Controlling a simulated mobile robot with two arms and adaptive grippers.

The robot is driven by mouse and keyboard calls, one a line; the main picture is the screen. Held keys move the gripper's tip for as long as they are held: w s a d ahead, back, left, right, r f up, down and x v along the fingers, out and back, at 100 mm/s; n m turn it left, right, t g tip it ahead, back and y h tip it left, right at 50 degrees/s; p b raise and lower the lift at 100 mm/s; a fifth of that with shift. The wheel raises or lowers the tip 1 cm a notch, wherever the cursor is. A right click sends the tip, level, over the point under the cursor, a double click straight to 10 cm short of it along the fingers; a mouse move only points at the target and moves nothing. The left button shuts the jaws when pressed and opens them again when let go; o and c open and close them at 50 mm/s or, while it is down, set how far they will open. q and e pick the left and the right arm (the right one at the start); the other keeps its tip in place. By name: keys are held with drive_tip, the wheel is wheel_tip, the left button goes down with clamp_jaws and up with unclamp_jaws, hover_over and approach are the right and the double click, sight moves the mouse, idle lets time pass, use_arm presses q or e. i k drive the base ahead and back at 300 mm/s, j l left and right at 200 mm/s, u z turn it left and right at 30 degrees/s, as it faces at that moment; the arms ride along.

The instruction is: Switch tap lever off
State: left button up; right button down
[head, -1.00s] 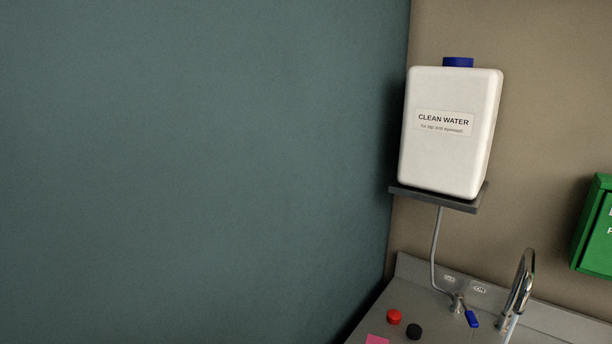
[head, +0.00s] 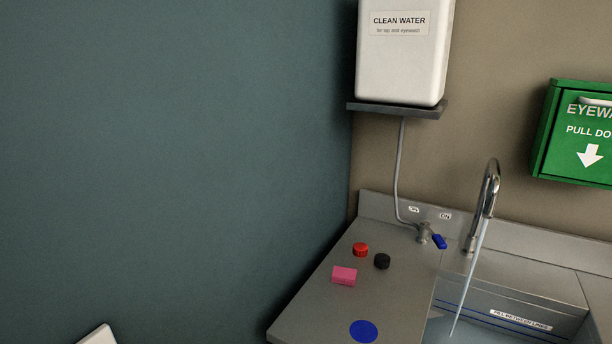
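The tap lever (head: 439,241) is a small blue handle on a metal valve (head: 423,233) at the back of the sink counter. It points right and towards the front, on the side of the "ON" label (head: 445,216); another small label (head: 414,209) sits left of it. The chrome tap spout (head: 489,187) arches up to the right of the lever. A stream of water (head: 468,277) runs from it into the sink basin (head: 560,309). Neither of my grippers shows in the head view.
A white clean water container (head: 402,67) stands on a wall shelf (head: 396,109). On the counter (head: 310,315) are a red cap (head: 360,249), a black cap (head: 382,261), a pink block (head: 344,275) and a blue disc (head: 364,331). A green eyewash box (head: 575,150) hangs at right.

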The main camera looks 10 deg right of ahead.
sight(441, 244)
drive_tip(key=l+z, duration=0.15)
drive_tip(key=z, duration=0.55)
drive_tip(key=l+z, duration=0.35)
drive_tip(key=l, duration=0.45)
drive_tip(key=i+l+z, duration=0.1)
drive_tip(key=l+z, duration=0.25)
drive_tip(key=l, duration=0.4)
drive_tip(key=i+l, duration=0.1)
drive_tip(key=l, duration=0.75)
drive_tip(key=i+l+z, duration=0.05)
